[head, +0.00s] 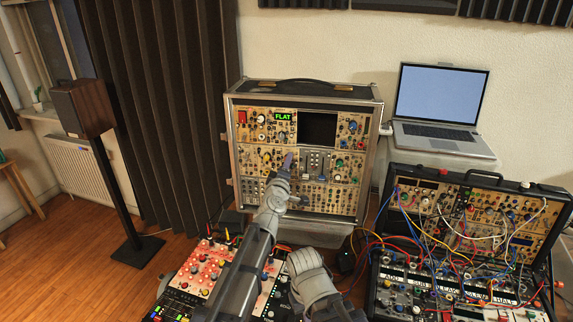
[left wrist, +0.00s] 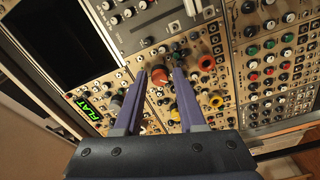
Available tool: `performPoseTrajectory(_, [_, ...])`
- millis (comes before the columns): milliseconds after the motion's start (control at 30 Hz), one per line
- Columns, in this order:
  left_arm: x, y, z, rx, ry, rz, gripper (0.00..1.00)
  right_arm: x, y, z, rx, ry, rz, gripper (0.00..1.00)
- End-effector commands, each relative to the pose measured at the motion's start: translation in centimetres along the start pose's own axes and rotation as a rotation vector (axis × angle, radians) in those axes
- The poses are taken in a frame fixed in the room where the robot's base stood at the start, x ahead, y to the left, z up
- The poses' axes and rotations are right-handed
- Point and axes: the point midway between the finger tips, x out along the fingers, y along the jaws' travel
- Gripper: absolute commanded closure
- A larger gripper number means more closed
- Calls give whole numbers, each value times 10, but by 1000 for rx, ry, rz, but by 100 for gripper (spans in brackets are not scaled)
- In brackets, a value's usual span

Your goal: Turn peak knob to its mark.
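The upright synth case (head: 232,160) stands against the wall in the head view, its panel full of knobs. My left gripper (head: 288,160) is in front of its lower middle modules. In the left wrist view my left gripper (left wrist: 160,78) is open, with its two purple-grey fingers apart. A red-orange knob (left wrist: 160,75) shows between the fingertips; contact cannot be told. I cannot read any label or mark, so which knob is the peak knob is unclear. A small display (head: 283,117) reads FLAT in green. It also shows in the left wrist view (left wrist: 88,109). My right gripper is not visible.
Neighbouring knobs and jacks crowd the panel close to the fingers. A laptop (head: 437,98) stands at the right. A second synth case (head: 480,215) with many patch cables is at the lower right. A red-panelled mixer (head: 205,268) lies at the lower left.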

Motion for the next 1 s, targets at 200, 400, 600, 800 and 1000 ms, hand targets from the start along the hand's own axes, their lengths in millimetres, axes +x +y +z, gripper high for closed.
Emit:
performPoseTrajectory(200, [0, 0, -1, 1, 2, 0, 44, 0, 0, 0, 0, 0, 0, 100])
performPoseTrajectory(400, [0, 0, -1, 1, 2, 0, 44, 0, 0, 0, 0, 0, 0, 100])
performPoseTrajectory(600, [-16, 0, -1, 0, 2, 0, 44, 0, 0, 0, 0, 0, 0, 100])
performPoseTrajectory(800, [-48, 0, -1, 1, 2, 0, 44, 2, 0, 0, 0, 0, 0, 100])
performPoseTrajectory(1000, [-75, 0, -1, 1, 2, 0, 44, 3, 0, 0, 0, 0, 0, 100])
